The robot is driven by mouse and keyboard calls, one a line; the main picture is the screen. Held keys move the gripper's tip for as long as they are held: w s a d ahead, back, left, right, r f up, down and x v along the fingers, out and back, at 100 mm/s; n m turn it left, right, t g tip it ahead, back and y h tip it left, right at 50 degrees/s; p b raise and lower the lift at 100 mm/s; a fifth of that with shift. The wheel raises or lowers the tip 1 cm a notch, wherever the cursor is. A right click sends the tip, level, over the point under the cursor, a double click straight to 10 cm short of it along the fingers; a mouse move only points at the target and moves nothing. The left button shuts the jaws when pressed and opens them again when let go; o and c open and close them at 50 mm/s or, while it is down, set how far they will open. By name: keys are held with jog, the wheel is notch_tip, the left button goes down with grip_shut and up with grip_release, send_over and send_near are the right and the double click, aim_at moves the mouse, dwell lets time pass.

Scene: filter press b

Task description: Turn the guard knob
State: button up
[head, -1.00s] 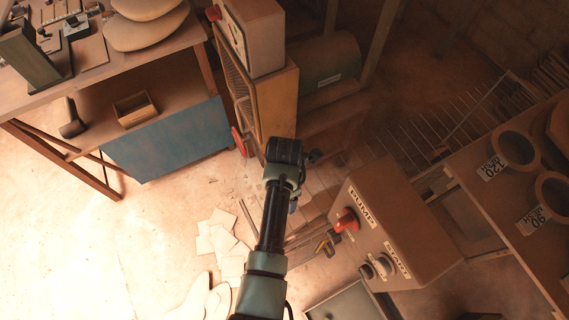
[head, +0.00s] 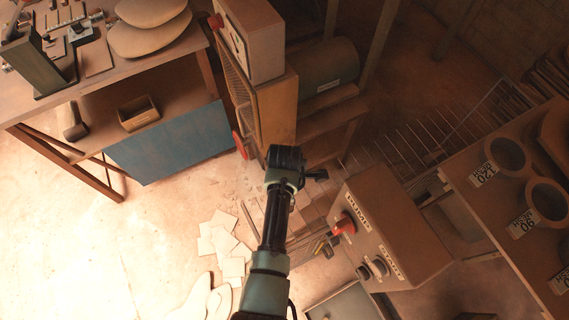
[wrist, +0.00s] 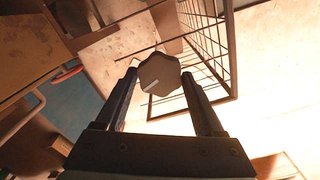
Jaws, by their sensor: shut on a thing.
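The guard knob (wrist: 160,68) is a round, lobed knob with a pale line across its face, lower left of its centre. It shows in the middle of the wrist view. My gripper (wrist: 159,75) is shut on it, one finger on each side of the rim. A dark wire guard (wrist: 236,62) stands right behind the knob in the wrist view. In the head view, my arm reaches up to the yellow machine housing (head: 277,112). My fingers and the knob cannot be made out there.
A control box (head: 395,235) with a red knob (head: 344,225) stands right of my arm. A workbench (head: 150,65) with a blue panel (head: 170,143) is at left. A rack with round sieves (head: 510,155) is at far right. Tiles lie on the floor.

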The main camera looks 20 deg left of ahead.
jog(key=m+p, duration=0.1)
jog(key=m, duration=0.3)
jog(key=shift+r+m, duration=0.1)
jog(key=shift+m, duration=0.3)
jog(key=m+p, duration=0.1)
jog(key=m, duration=0.4)
jog(key=m+p, duration=0.1)
jog(key=m, duration=0.3)
jog(key=shift+m, duration=0.4)
jog(key=m, duration=0.4)
jog(key=shift+m+p, duration=0.3)
jog(key=shift+m, duration=0.1)
jog(key=o, duration=1.4)
jog(key=shift+c, duration=0.2)
notch_tip(320, 180, up, 13)
jog(key=p, duration=0.1)
jog(key=shift+p, duration=0.3)
